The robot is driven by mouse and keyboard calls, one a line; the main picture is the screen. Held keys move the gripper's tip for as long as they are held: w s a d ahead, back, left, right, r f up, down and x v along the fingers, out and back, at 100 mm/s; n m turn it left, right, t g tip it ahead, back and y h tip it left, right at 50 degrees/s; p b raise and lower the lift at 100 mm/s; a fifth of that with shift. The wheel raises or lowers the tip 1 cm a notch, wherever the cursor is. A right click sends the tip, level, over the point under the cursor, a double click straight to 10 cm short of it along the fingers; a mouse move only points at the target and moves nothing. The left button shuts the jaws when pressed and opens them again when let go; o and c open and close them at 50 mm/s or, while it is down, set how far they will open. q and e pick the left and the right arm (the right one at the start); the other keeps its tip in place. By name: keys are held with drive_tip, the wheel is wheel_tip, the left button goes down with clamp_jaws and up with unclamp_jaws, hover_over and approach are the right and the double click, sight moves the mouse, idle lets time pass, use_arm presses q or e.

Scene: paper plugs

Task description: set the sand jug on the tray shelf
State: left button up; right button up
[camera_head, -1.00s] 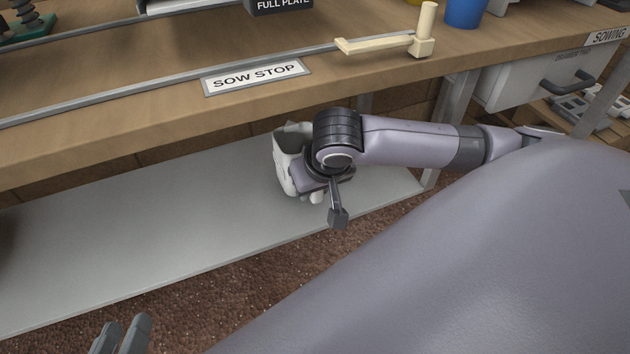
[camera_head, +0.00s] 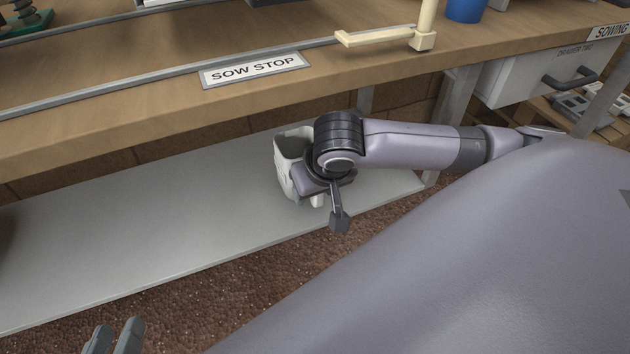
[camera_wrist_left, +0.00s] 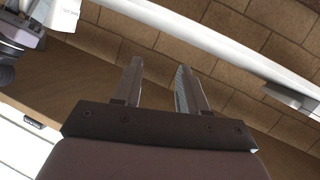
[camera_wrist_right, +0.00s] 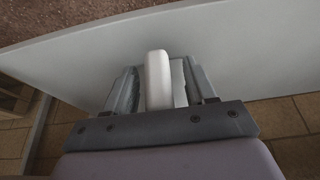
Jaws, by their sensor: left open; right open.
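The sand jug (camera_head: 290,165) is a pale, white-looking vessel on the grey lower shelf (camera_head: 130,225) under the bench, near its right end. My right arm partly hides it in the head view. In the right wrist view its white handle (camera_wrist_right: 158,88) stands between the fingers of my open right gripper (camera_wrist_right: 157,72). My left gripper (camera_head: 114,337) is open and empty at the bottom left of the head view, away from the jug. It also shows in the left wrist view (camera_wrist_left: 162,75), pointing at bare brick wall.
The wooden bench top (camera_head: 150,100) overhangs the shelf, with a "SOW STOP" label (camera_head: 255,69) on it. A cream lever (camera_head: 415,38) and a blue cup (camera_head: 465,10) stand on top. A drawer (camera_head: 525,80) and metal legs are at right. The shelf left of the jug is clear.

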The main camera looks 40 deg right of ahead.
drive_tip(key=p+v, duration=0.3)
drive_tip(key=p, duration=0.1)
drive_tip(key=shift+r, duration=0.25)
drive_tip(key=d+p+v, duration=0.1)
drive_tip(key=p+v, duration=0.7)
drive_tip(key=p, duration=0.3)
drive_tip(key=a+f+n+t+y, duration=0.35)
drive_tip(key=a+y, duration=0.25)
drive_tip(key=a, duration=0.7)
use_arm(q)
drive_tip(key=s+a+g+y, duration=0.2)
drive_tip(key=s+a+y, duration=0.1)
drive_tip(key=a, duration=0.4)
drive_tip(key=shift+s+a+r+y, duration=0.15)
drive_tip(key=shift+a+r+y, duration=0.1)
drive_tip(key=shift+y, duration=0.35)
use_arm(e)
drive_tip(key=s+d+f+n+t+h, duration=0.1)
drive_tip(key=s+d+f+t+h, duration=0.1)
drive_tip(key=s+d+f, duration=0.2)
drive_tip(key=shift+s+d+f+n+t, duration=0.15)
drive_tip(key=shift+s+f+n+t, duration=0.3)
drive_tip(key=shift+s, duration=0.35)
use_arm(q)
drive_tip(key=shift+r, duration=0.1)
